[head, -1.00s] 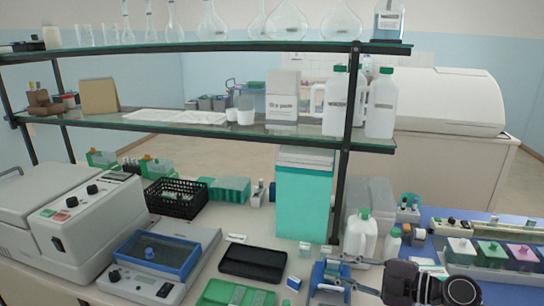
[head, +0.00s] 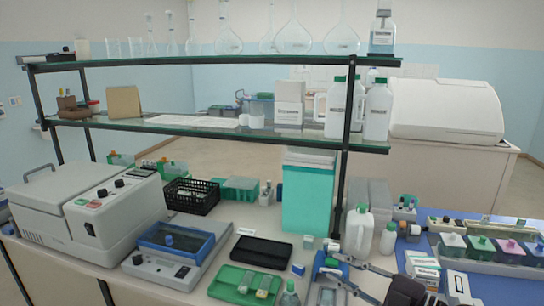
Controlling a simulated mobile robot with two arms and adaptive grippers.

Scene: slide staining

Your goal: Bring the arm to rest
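My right gripper (head: 335,266) is at the bottom edge, right of centre, reaching in over the bench with dark fingers. The fingers look spread apart, and I see nothing between them. A small blue stand (head: 321,264) is close to the fingertips; I cannot tell whether they touch it. My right wrist is partly cut off by the bottom edge. My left gripper is not in view.
White bottles (head: 356,230) and staining jars (head: 483,244) stand to the right. A two-level glass shelf (head: 200,127) spans above.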

